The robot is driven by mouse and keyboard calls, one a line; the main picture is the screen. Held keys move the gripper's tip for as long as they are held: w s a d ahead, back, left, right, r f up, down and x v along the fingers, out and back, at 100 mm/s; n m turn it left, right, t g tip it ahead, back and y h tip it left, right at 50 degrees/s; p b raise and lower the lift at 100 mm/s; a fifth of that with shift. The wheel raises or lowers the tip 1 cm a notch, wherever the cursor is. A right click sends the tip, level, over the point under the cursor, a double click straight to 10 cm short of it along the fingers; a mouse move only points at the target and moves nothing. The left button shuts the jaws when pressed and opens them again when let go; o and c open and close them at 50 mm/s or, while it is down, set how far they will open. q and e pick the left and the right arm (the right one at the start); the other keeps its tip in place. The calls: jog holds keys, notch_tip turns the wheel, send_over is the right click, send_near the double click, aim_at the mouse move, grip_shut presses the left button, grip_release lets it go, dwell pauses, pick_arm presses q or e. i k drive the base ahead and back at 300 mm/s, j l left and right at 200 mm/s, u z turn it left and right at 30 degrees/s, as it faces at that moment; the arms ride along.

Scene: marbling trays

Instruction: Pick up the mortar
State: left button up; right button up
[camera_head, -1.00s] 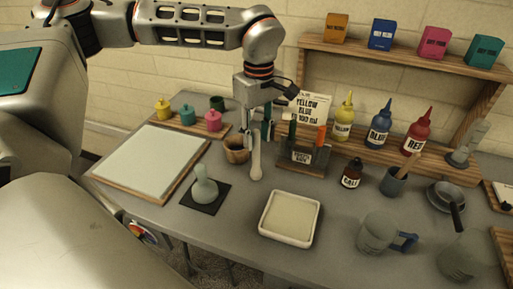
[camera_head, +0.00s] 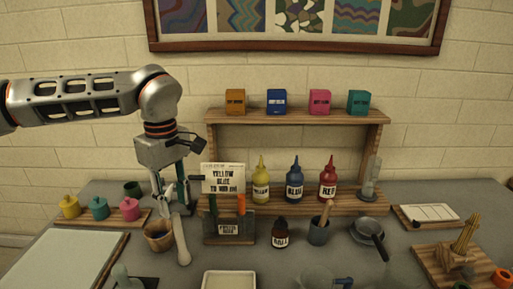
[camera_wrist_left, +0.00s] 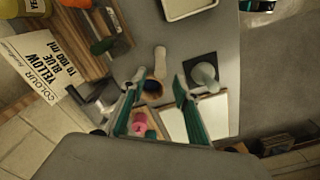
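The mortar looks to be the brown wooden bowl (camera_head: 158,237) on the grey table, left of centre in the head view. A pale pestle (camera_head: 182,243) lies beside it on the right. My left gripper (camera_head: 173,208) hangs above and just behind the bowl, fingers pointing down, apart and empty. In the left wrist view the bowl (camera_wrist_left: 152,90) shows between the open fingertips (camera_wrist_left: 160,78), with the pestle (camera_wrist_left: 160,62) beyond it. The bowl stands apart from the fingers. My right gripper is in neither view.
A card holder (camera_head: 229,228) stands close on the right of the pestle. Paint pots on a board (camera_head: 100,217) stand to the left. A framed sheet (camera_head: 65,262) lies at front left. A white tray (camera_head: 230,280) is in front.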

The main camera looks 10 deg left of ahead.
aim_at(159, 233)
jog(key=k, duration=1)
